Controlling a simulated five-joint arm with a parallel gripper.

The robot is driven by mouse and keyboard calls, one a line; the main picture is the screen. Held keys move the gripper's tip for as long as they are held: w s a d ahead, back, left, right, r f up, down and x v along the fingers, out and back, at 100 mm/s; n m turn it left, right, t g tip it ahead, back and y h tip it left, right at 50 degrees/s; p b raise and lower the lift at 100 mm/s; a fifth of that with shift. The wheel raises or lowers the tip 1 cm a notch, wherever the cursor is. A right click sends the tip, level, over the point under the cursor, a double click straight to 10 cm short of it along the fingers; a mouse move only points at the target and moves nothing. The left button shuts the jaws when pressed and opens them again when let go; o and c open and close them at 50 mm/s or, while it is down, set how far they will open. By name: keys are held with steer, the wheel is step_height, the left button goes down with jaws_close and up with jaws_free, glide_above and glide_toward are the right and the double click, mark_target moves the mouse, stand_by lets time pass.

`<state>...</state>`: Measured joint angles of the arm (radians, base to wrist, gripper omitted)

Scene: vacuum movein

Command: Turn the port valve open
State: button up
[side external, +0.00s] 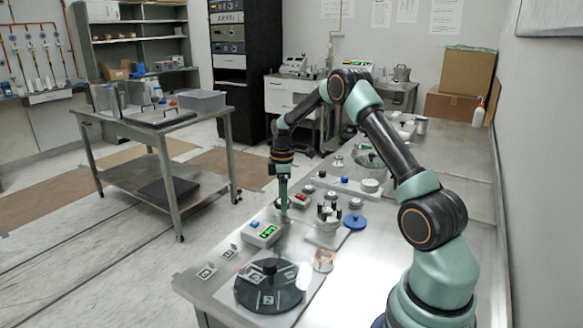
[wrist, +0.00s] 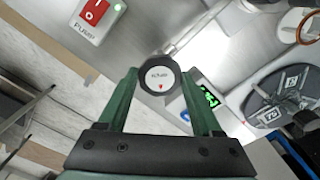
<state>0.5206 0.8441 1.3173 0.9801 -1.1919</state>
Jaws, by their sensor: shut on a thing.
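A round valve knob (wrist: 160,74) with a dark rim and a white face is in the middle of the wrist view. Its face has small blurred lettering and a red mark below it, toward my palm. My gripper (wrist: 161,84) is shut on this knob, with one green finger on each side. A metal pipe runs from behind the knob toward the upper right. In the side view my gripper (side external: 284,207) points straight down to the bench, left of the middle; the knob is hidden there by the fingers.
The pump switch box (wrist: 91,17), with a red rocker and a lit green lamp, lies beyond the left finger. A gauge with green digits (side external: 264,234) stands near my gripper. A dark round plate (side external: 270,287) with tags lies at the near bench end. Several small fittings crowd the right.

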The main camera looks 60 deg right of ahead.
steer(key=n, duration=0.5)
steer(key=shift+r, duration=0.1)
steer(key=shift+n, duration=0.4)
steer(key=o, duration=1.4)
step_height(320, 180, up, 12)
